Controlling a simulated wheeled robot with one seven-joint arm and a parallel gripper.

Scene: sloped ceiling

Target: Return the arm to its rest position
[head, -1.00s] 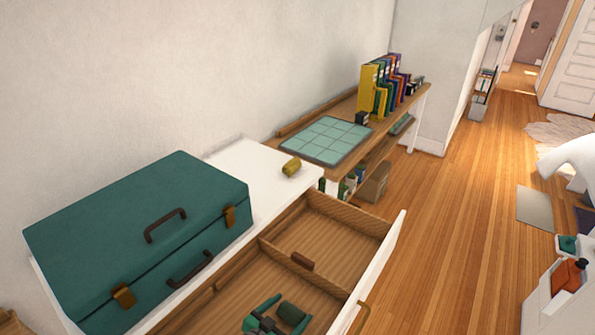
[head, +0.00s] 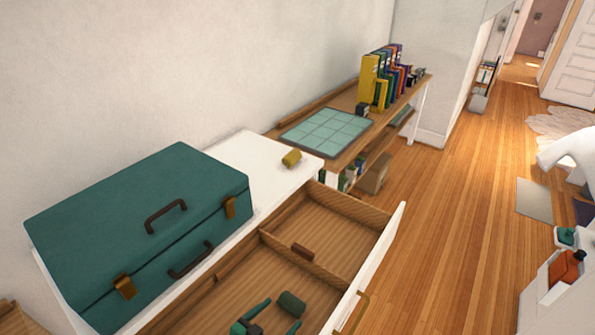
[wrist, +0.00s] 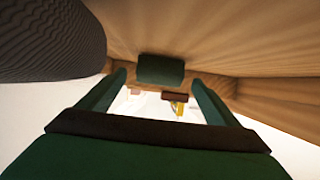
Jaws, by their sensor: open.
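My gripper (head: 283,312), with dark green fingers, is at the bottom of the head view, over the open wooden drawer (head: 330,232). Its fingers are spread apart with nothing between them. A dark green block (head: 291,303) lies in the drawer just beyond the fingertips. In the wrist view the block (wrist: 160,69) shows past the fingertips, apart from both. A small brown piece (head: 303,251) is by the drawer's divider, farther from my gripper. Most of my arm is out of the head view.
A teal case (head: 130,225) and a yellow roll (head: 291,158) are on the white cabinet top (head: 262,160). Behind stands a wooden desk with a tiled mat (head: 327,131) and binders (head: 380,80). The drawer front (head: 378,260) sticks out. Open floor (head: 440,220) lies to the right.

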